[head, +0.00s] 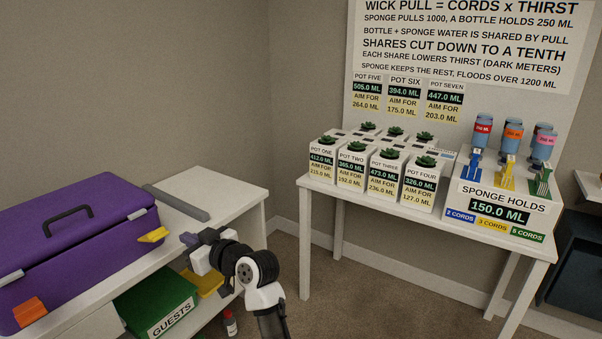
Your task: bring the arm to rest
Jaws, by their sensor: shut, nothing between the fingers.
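My arm reaches up from the bottom centre of the head view. My gripper (190,240) is shut and empty. It points left, in front of the white shelf unit's (262,186) right part.
A purple case (90,240) and a grey bar (176,203) lie on the shelf unit. Below are a green box (150,295) and a small bottle (230,322). Right, a white table (330,187) holds several potted plants, bottles and the sponge box (500,212). Carpet (375,290) between is clear.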

